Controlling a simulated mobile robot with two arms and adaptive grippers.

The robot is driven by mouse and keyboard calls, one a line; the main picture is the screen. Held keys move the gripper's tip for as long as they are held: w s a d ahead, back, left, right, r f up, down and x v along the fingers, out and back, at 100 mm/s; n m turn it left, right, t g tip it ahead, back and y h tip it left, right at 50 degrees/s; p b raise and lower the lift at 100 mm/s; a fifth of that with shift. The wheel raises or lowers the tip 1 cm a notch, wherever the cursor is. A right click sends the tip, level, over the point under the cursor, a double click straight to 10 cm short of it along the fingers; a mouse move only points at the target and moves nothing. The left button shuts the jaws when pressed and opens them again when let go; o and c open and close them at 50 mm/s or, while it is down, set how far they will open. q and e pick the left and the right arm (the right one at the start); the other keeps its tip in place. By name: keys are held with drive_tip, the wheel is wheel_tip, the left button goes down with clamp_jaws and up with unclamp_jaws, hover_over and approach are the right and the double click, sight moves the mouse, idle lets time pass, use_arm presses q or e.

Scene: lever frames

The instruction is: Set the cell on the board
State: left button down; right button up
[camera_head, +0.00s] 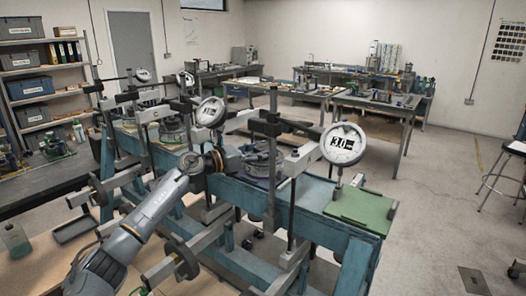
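A green board (362,208) lies flat on the right end of the blue bench (315,193). A round grey-purple cell (258,166) sits in the nearer lever frame, partly hidden by the frame's posts. Another round cell (172,131) sits in a frame farther left. My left arm reaches in from the lower left. Its gripper (222,160) is at the left side of the nearer cell, below a dial gauge; its fingers are too dark and overlapped to show whether they are open or touching the cell. My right gripper is not seen.
A dial gauge (342,145) reading about 3.0 stands by the board, and another dial gauge (211,112) stands farther left. Upright posts and lever bars (295,160) crowd around the cell. A stool (508,175) is at the right; open floor lies right of the bench.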

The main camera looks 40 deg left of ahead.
use_arm(q)
drive_tip(key=shift+d+r, duration=0.15)
drive_tip(key=shift+d, duration=0.05)
drive_tip(key=c, duration=0.7)
unclamp_jaws()
drive_tip(key=shift+o, duration=0.7)
drive_tip(key=shift+s, duration=0.1)
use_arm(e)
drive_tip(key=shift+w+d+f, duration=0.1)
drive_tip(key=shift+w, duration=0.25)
use_arm(q)
drive_tip(key=shift+s+a+f, duration=0.1)
drive_tip(key=shift+s+f, duration=0.05)
drive_tip(key=shift+f, duration=0.05)
drive_tip(key=b+v, duration=0.4)
drive_tip(key=v, duration=0.7)
drive_tip(key=shift+s+r+b, duration=0.25)
drive_tip(key=shift+s+b, duration=0.05)
drive_tip(key=shift+b, duration=0.05)
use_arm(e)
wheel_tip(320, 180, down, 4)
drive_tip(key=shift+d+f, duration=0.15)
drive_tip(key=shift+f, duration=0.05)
